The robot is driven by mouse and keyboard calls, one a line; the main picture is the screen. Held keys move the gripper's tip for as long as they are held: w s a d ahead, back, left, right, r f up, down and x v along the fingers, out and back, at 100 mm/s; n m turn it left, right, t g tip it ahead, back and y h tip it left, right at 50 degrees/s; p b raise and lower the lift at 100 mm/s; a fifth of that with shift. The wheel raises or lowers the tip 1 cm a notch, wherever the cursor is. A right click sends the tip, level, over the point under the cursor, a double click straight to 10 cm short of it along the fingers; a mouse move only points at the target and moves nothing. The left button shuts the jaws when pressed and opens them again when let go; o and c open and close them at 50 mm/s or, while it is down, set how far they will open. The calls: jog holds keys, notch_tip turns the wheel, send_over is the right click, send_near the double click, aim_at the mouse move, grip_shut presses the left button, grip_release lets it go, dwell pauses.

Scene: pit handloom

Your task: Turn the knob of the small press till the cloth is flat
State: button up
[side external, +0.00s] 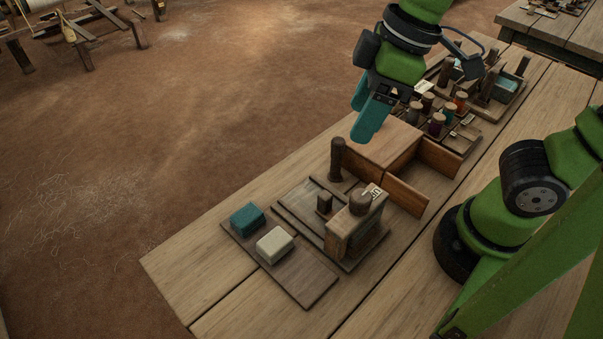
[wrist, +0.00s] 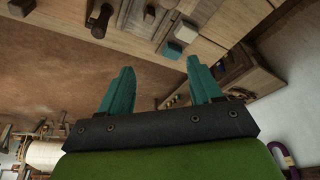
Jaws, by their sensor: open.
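The small press appears to be the wooden frame (side external: 343,232) with layered boards on the near part of the bench. A round brown knob (side external: 361,203) sits on top of its upright block, beside a pale marked tag. A smaller peg (side external: 324,202) stands on the boards. I cannot make out a cloth in the press or whether it is flat. My gripper (side external: 365,118) is open and empty, with teal fingers, above and behind the press, well apart from it. In the wrist view my gripper (wrist: 160,64) shows spread fingers with nothing between them.
A teal block (side external: 247,217) and a cream block (side external: 274,244) lie on a board left of the press. A dark post (side external: 337,160) and a wooden box (side external: 385,143) with an open compartment stand behind. Several small bottles (side external: 437,123) crowd a tray farther back. The bench's near-left end is clear.

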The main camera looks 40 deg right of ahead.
aim_at(361, 196)
notch_tip(361, 196, up, 3)
jog(key=s+a+n+g+h, duration=0.1)
jog(key=s+n+g+h, duration=0.15)
jog(key=n, duration=0.75)
jog(key=f, duration=1.7)
jog(key=shift+s+a, duration=0.2)
jog(key=c, duration=1)
jog(key=shift+c, duration=0.2)
